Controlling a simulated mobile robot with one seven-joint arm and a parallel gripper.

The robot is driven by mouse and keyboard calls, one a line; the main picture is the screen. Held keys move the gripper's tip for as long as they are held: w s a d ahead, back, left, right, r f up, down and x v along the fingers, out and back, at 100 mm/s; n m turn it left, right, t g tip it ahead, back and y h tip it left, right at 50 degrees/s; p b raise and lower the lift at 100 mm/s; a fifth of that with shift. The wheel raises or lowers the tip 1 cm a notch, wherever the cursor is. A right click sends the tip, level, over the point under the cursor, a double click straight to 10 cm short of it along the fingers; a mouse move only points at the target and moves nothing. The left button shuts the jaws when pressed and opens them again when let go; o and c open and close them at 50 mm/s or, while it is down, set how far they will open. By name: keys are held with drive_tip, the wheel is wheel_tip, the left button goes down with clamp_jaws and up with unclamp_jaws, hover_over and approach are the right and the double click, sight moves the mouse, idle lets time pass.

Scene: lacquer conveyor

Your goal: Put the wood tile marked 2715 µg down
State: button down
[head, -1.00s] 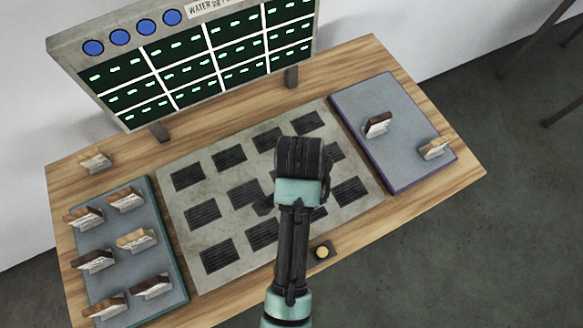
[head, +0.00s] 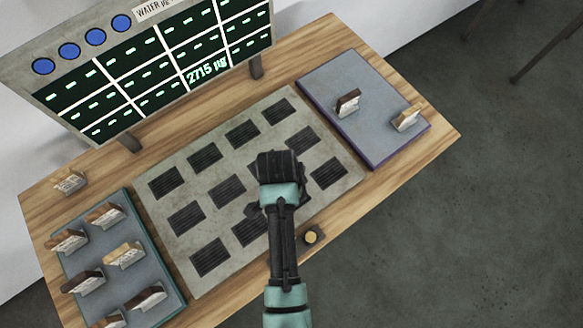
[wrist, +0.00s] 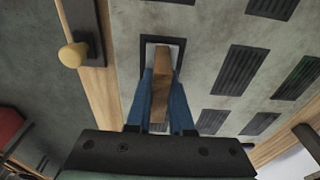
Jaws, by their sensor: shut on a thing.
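The wood tile (wrist: 161,84) stands on edge between the blue fingers of my gripper (wrist: 162,98), which is shut on it. In the wrist view its far end lies within a dark-framed pad (wrist: 149,42) of the grey plate (head: 232,139); the pad's inside looks pale there. Whether the tile's underside touches the pad cannot be told. Its marking is not readable. In the head view my own wrist hides tile and fingers. The display board (head: 150,65) reads 2715 µg in one bottom-row cell; its other cells show dashes.
A teal-edged tray (head: 146,252) with several tiles lies left. A purple-edged tray (head: 370,118) with two tiles lies right. One tile (head: 70,181) stands on the table at the back left. A yellow button (head: 311,237) is at the front edge. Other dark pads look bare.

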drive_tip(key=c, duration=0.8)
unclamp_jaws()
